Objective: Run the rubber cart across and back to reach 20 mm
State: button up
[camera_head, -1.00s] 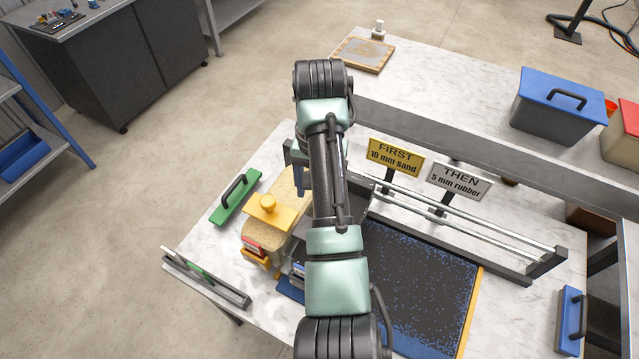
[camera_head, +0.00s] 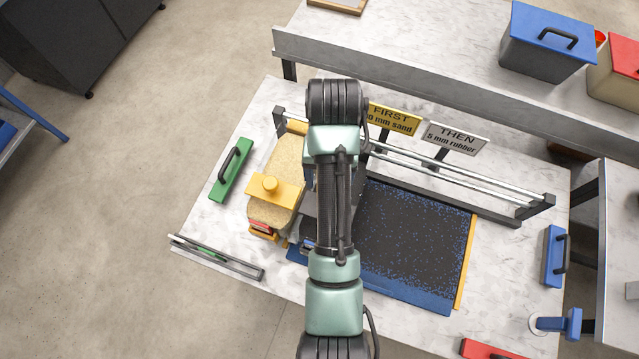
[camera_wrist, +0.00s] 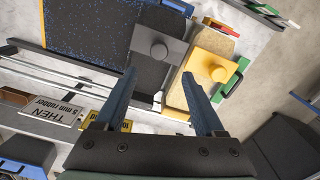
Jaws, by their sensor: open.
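The rubber cart (camera_wrist: 155,60) is a dark grey box with a round grey knob on top. It stands beside the yellow-topped sand cart (camera_wrist: 205,85), whose knob shows in the head view (camera_head: 269,184). My gripper (camera_wrist: 158,74) is open and empty. Its blue fingers reach over the rubber cart, with the knob just beyond the tips; I cannot tell the height gap. In the head view my arm hides the gripper and most of the rubber cart. The black, blue-speckled turf bed (camera_head: 410,240) lies right of the carts. Signs read FIRST 10 mm sand (camera_head: 392,117) and THEN 5 mm rubber (camera_head: 455,138).
Metal rails (camera_head: 460,175) run behind the bed. A green handled tool (camera_head: 231,171) lies left of the sand cart, and a blue one (camera_head: 554,256) lies at the right. A small dark frame (camera_head: 216,258) sits at the front left edge. A lidded blue bin (camera_head: 545,45) stands behind.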

jog(key=f, duration=1)
jog(key=shift+s+d+f+p, duration=0.1)
jog(key=shift+s+f+p, duration=0.1)
jog(key=shift+f+p, duration=0.15)
jog(key=shift+w+f, duration=0.1)
jog(key=shift+f, duration=0.85)
grip_shut()
